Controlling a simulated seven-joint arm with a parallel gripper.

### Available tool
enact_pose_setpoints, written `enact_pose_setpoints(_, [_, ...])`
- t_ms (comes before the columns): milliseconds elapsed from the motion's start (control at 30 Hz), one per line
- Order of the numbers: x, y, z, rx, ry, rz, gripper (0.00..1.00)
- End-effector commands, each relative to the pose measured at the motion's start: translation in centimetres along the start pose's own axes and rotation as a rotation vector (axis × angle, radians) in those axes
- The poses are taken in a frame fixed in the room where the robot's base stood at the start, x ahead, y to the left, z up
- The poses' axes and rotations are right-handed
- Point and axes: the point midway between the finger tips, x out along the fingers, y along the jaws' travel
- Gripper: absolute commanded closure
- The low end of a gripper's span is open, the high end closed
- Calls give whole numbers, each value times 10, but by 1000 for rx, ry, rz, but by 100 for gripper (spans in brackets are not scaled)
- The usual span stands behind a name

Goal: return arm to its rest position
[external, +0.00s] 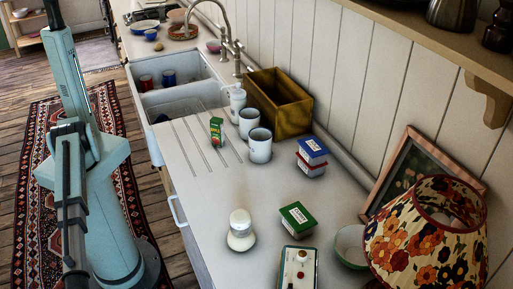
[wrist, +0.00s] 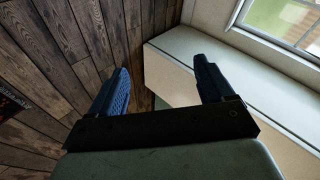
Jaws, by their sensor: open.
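My gripper (wrist: 161,88) shows in the wrist view with its two blue-tipped fingers spread wide and nothing between them. Below and beyond the fingers are the wooden floor (wrist: 70,50) on the left and a pale bench-like surface (wrist: 215,50) on the right. In the external view my light-blue arm stands at the left, beside the counter (external: 190,215). The fingers cannot be made out in that view.
A double sink (external: 180,101) lies behind. A patterned rug (external: 35,170) covers the floor.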

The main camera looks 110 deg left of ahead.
Motion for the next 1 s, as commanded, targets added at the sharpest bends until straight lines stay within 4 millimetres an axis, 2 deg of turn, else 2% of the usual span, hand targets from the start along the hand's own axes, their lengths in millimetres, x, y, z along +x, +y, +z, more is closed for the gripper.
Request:
enact_pose_setpoints(133, [4, 24, 12, -48, -12, 30, 19])
enact_pose_setpoints(267, [3, 42, 37, -105, -40, 61, 19])
enact_pose_setpoints(567, [-7, 94, 111, -275, -134, 144, 19])
enact_pose_setpoints(667, [-16, 124, 148, -372, -187, 186, 19])
enact_pose_setpoints(767, [-30, 164, 193, -495, -258, 238, 19])
enact_pose_setpoints(900, [-56, 224, 249, -683, -366, 306, 19])
enact_pose_setpoints(1000, [-79, 269, 284, -824, -450, 352, 19])
